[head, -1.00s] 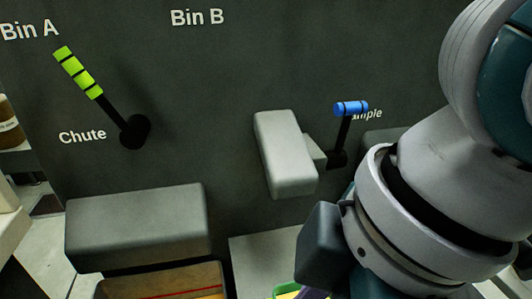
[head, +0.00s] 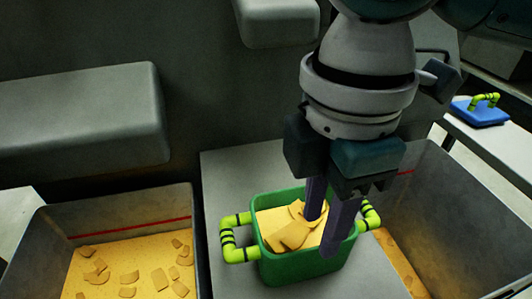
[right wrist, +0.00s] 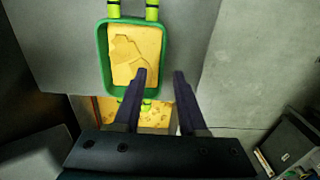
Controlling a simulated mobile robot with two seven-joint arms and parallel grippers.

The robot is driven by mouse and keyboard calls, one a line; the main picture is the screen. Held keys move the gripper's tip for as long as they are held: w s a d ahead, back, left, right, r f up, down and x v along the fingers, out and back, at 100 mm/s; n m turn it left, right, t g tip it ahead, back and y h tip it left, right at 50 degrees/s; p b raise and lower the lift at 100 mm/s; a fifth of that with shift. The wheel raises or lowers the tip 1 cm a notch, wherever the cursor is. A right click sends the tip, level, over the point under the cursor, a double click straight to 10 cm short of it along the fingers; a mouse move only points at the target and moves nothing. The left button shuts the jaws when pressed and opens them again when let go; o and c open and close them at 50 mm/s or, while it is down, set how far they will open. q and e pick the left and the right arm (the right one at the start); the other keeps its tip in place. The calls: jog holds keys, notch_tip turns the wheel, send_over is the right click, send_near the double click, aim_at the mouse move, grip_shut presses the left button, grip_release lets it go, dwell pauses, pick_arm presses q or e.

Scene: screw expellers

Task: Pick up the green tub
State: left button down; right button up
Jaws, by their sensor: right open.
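The green tub (head: 290,268) has a yellow-green handle with black bands at each side and holds yellow flake-like pieces. It stands upright on a grey ledge (head: 222,175). My right gripper (head: 328,225) is open and points down over the tub's right part. In the right wrist view, the tub's green rim (right wrist: 102,60) is at upper left; one fingertip overlaps its contents and the other lies outside its right edge. I cannot tell how far the fingertips are above the rim. My left gripper is not in view.
A grey bin (head: 55,240) with yellow flakes is left of the ledge; another bin (head: 440,215) is to the right. A grey box-shaped housing (head: 80,120) juts out at left. A blue lid with a green handle (head: 481,110) lies on a table at far right.

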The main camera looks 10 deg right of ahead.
aim_at(317, 247)
jog(key=f, duration=0.1)
jog(key=f+b, duration=0.1)
jog(key=f, duration=0.3)
jog(key=shift+s+f+b, duration=0.15)
jog(key=shift+s+b, duration=0.1)
jog(key=shift+b, duration=0.15)
grip_shut()
dwell(0.9)
